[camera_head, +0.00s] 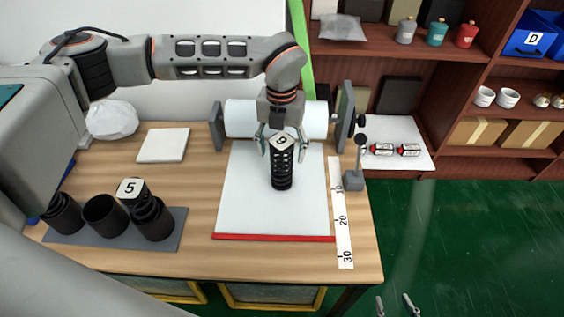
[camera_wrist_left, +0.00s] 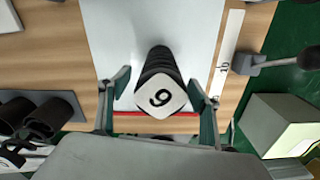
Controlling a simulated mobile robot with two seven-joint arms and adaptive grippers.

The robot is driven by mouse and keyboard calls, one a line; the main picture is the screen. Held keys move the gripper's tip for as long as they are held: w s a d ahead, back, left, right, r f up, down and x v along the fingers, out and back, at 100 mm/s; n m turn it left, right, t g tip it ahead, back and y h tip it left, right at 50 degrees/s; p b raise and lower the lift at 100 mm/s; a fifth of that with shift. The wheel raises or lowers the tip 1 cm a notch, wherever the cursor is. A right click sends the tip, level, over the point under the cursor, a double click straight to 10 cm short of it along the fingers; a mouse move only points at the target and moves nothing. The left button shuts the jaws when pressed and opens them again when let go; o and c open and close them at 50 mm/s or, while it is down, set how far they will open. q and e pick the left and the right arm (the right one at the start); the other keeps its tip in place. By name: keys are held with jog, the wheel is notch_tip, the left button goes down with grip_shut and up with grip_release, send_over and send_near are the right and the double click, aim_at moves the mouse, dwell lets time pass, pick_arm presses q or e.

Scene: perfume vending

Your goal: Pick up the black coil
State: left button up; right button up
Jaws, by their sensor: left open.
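A black coil (camera_head: 282,176) stands upright on the white paper sheet of the wooden table. Its white top tag reads 9 in the head view. My left gripper (camera_head: 282,150) is open above and around the coil's top, one finger on each side. The left wrist view shows gaps between both fingers and the tag. My right gripper (camera_head: 395,304) shows only its two fingertips, spread apart and empty, at the bottom edge. Another black coil (camera_head: 146,207), tagged 5, sits at the left.
A grey tray (camera_head: 115,238) holds black cups near the coil tagged 5. A white roll (camera_head: 240,118) between grey uprights lies behind the sheet. A ruler strip (camera_head: 342,225) and a grey stand (camera_head: 353,180) are at the right. Brown shelves fill the back right.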

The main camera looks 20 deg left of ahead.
pick_arm(q)
notch_tip(320, 180, down, 5)
jog(key=shift+r, duration=0.1)
jog(key=c, duration=1.4)
jog(key=shift+r, duration=0.15)
